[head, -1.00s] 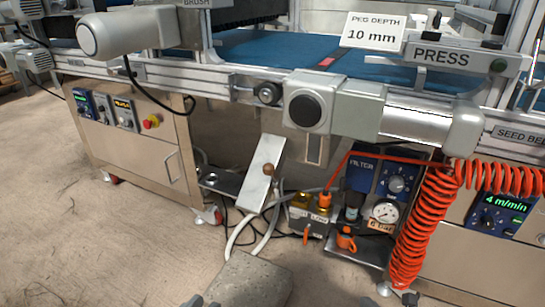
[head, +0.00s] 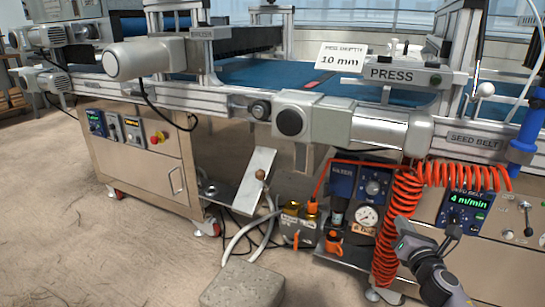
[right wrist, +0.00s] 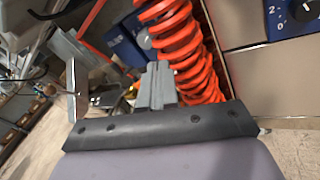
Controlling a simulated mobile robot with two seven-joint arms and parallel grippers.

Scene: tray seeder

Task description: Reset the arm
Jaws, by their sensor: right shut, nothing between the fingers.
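My right gripper (head: 408,232) is at the lower right of the head view, in front of the orange coiled hose (head: 386,255). In the right wrist view its fingers (right wrist: 157,80) are together with nothing between them, and the coiled hose (right wrist: 180,45) shows just beyond them. I cannot tell whether the gripper touches the hose. My left gripper is not in view.
The seeder's PRESS motor (head: 340,122) and steel frame stand behind. A filter unit with a gauge (head: 367,216) and a seed belt panel (head: 466,208) are near my right arm. A concrete block (head: 243,284) lies on the floor. The floor at left is clear.

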